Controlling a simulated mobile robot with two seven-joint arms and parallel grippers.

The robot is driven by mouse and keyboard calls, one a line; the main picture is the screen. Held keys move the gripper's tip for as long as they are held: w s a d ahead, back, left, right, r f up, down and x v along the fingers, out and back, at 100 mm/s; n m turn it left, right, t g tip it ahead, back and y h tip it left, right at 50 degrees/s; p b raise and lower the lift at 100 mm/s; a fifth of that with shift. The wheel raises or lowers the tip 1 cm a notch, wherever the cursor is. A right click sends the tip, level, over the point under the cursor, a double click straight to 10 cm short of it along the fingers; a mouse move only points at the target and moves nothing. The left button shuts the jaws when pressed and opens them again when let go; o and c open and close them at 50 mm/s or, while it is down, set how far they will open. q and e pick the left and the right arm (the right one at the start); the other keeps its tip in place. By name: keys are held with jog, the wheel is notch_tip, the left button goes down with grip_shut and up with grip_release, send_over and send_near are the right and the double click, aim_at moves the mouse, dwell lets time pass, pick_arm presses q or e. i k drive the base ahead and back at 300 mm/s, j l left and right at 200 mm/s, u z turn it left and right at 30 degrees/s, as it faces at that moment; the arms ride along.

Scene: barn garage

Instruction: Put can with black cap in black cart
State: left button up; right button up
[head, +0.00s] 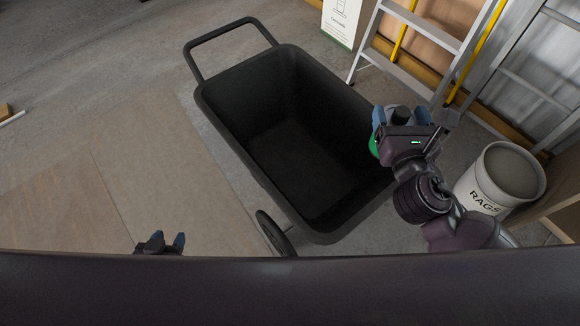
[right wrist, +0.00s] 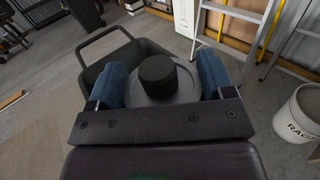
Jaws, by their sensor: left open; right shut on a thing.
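The black cart (head: 222,112) stands in the middle of the head view, its tub empty as far as I can see. My right gripper (head: 404,120) is at the cart's right rim in the head view, shut on the can with black cap (head: 400,113). In the right wrist view the black cap (right wrist: 157,72) and the can's grey top show between the blue fingertips; the cart (right wrist: 98,72) is behind. A green part of the can shows beside the gripper. My left gripper (head: 163,243) is open and empty at the lower left, apart from the cart.
A white bucket marked RAGS (head: 508,176) stands right of my right arm. A stepladder (head: 425,40) and a white box (head: 345,20) are behind the cart. The cart's handle (head: 228,42) points away. The floor to the left is mostly clear, with a flat board (head: 150,180).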

aim_at(288, 161)
jog(key=j+u, duration=0.1)
jog(key=j, duration=0.65)
jog(key=i+j+u, duration=0.25)
jog(key=i+j, duration=0.4)
jog(key=i, duration=0.05)
